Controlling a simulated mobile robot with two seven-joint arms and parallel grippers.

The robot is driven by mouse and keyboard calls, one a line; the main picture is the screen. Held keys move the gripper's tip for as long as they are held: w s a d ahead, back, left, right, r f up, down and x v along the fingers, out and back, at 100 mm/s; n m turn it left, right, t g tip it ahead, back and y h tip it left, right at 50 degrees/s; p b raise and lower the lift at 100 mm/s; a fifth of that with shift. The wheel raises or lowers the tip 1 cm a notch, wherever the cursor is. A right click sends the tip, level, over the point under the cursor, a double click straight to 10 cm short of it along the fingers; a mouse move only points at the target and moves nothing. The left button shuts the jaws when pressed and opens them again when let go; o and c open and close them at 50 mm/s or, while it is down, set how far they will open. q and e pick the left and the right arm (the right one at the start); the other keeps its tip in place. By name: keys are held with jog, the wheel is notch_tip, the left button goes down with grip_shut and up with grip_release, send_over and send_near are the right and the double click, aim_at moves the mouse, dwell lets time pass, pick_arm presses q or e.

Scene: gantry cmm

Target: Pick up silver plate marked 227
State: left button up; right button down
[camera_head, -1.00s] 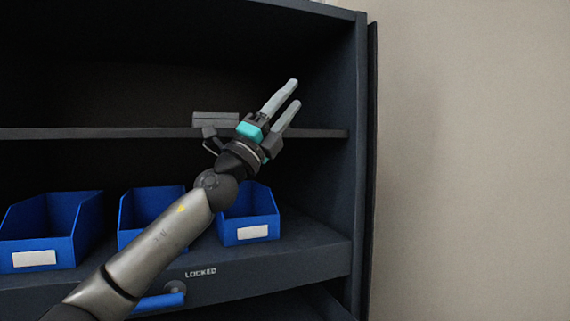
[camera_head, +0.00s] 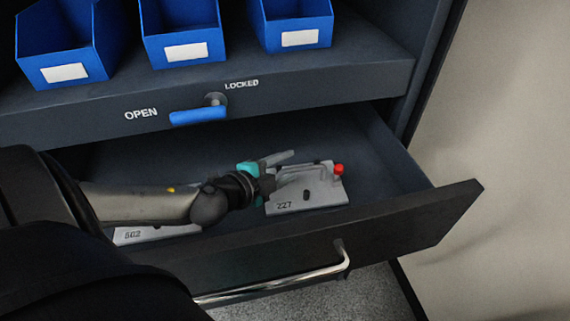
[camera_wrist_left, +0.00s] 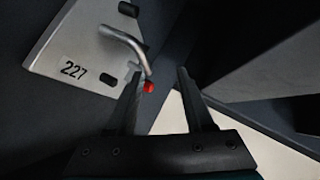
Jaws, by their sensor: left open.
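The silver plate marked 227 (camera_head: 312,199) lies in the open drawer. It has a bent metal handle and a red knob (camera_head: 338,169) at its right end. The plate also shows in the left wrist view (camera_wrist_left: 88,50), at upper left, with its handle (camera_wrist_left: 126,42) and the red knob (camera_wrist_left: 149,87). My left gripper (camera_head: 292,164) is open and sits over the plate's left and back part in the head view. In the left wrist view its fingers (camera_wrist_left: 158,85) point toward the handle end, with the red knob seen between them. My right gripper is not in view.
The open drawer (camera_head: 420,220) has a chrome handle (camera_head: 330,266) on its front. Another plate marked 502 (camera_head: 150,235) lies at the drawer's left, partly hidden by my arm. Blue bins (camera_head: 185,30) stand on the shelf above. A blue lever (camera_head: 198,116) sits between the OPEN and LOCKED labels.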

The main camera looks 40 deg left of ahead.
aim_at(300, 169)
pick_arm(q)
jog(key=shift+s+f, duration=0.5)
jog(key=shift+s, duration=0.05)
jog(key=shift+f, duration=0.15)
jog(key=shift+x, duration=1.7)
jog(key=shift+w+d+f, duration=0.2)
jog(key=shift+w+f, duration=0.35)
jog(key=shift+w, duration=0.3)
jog(key=shift+w+d+f, duration=0.2)
jog(key=shift+w+f, duration=0.35)
jog(key=shift+w, duration=0.25)
jog(key=shift+c, duration=0.3)
grip_shut()
jog(key=shift+r, duration=0.15)
